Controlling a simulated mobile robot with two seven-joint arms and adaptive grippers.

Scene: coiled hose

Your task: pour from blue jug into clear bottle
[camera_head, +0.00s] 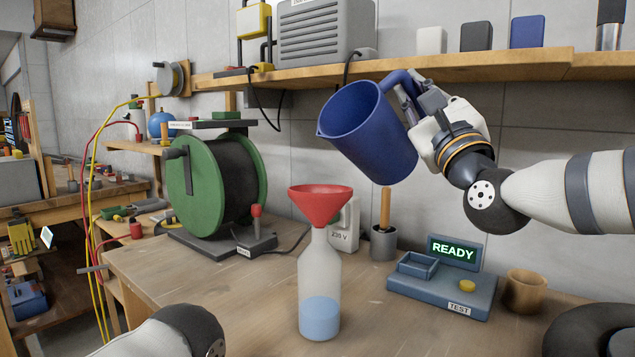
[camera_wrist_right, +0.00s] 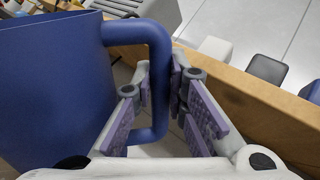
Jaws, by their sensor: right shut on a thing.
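The blue jug (camera_head: 368,130) is in the air above the bench, tilted to the left, its mouth up and to the left. My right gripper (camera_head: 412,98) is shut on the jug's handle; the handle (camera_wrist_right: 155,75) passes between its fingers in the right wrist view. The clear bottle (camera_head: 319,265) stands upright on the bench, lower left of the jug, with blue liquid (camera_head: 319,318) in its bottom part. A red funnel (camera_head: 320,203) sits in the bottle's neck. No stream shows, and the jug's inside contents cannot be seen. My left gripper is outside the views.
The wooden bench (camera_head: 240,290) is clear around the bottle. A green hose reel (camera_head: 212,185) stands behind left. A tester (camera_head: 442,288) showing READY and a wooden cup (camera_head: 524,291) stand at right. A shelf (camera_head: 470,68) with boxes runs close behind the jug.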

